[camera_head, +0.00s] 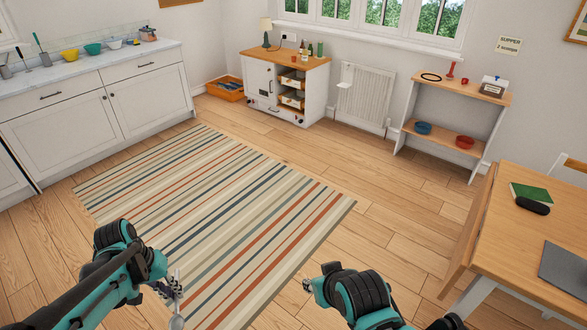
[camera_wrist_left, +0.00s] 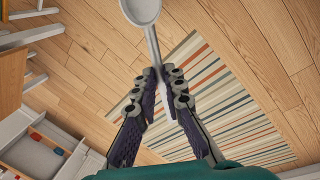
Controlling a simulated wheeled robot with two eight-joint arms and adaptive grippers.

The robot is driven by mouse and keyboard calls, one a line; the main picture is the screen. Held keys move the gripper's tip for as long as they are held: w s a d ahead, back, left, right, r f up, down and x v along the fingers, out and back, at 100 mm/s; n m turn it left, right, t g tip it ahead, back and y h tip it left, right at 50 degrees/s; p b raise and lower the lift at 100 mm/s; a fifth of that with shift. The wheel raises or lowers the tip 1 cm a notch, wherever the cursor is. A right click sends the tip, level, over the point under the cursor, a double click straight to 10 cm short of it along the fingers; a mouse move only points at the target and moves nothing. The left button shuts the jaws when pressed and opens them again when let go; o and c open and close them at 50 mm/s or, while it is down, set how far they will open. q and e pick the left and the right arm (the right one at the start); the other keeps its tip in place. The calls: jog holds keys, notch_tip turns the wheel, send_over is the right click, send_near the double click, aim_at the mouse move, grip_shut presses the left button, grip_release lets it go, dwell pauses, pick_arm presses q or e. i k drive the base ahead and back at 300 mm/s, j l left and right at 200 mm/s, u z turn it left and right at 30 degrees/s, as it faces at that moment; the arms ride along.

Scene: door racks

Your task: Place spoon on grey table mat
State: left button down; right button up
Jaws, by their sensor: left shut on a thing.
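My left gripper (camera_head: 172,288) is low at the left of the head view, above the striped rug. In the left wrist view it (camera_wrist_left: 160,75) is shut on the handle of a light grey spoon (camera_wrist_left: 143,12). The spoon's bowl points away from the fingers, toward the top edge, and is partly cut off. The grey table mat (camera_head: 566,268) lies on the wooden table at the right edge of the head view, far from my left gripper. Of my right gripper, only a small part (camera_head: 307,286) shows, and its fingers cannot be made out.
The wooden table (camera_head: 527,225) also holds a green book (camera_head: 530,193) and a dark case (camera_head: 533,205). A shelf rack (camera_head: 455,90) with bowls, a white cabinet (camera_head: 285,85) and a kitchen counter (camera_head: 95,72) stand along the walls. The striped rug (camera_head: 215,210) and floor between are clear.

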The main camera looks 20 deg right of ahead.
aim_at(553, 263)
jog(key=i+l+z, duration=0.25)
jog(key=z, duration=0.2)
jog(key=i+z, duration=0.75)
jog(key=z, duration=0.2)
jog(key=i+j+z, duration=0.1)
jog(key=i+z, duration=0.35)
jog(key=i+j+z, duration=0.2)
jog(key=z, duration=0.25)
jog(key=i+l+z, duration=0.1)
jog(key=i+z, duration=0.15)
jog(key=z, duration=0.2)
jog(key=i+z, duration=0.3)
jog(key=z, duration=0.15)
jog(key=i+j+z, duration=0.15)
jog(key=z, duration=0.3)
jog(key=i+j+z, duration=0.25)
jog(key=z, duration=0.2)
jog(key=l, duration=0.15)
jog(key=k+z, duration=0.05)
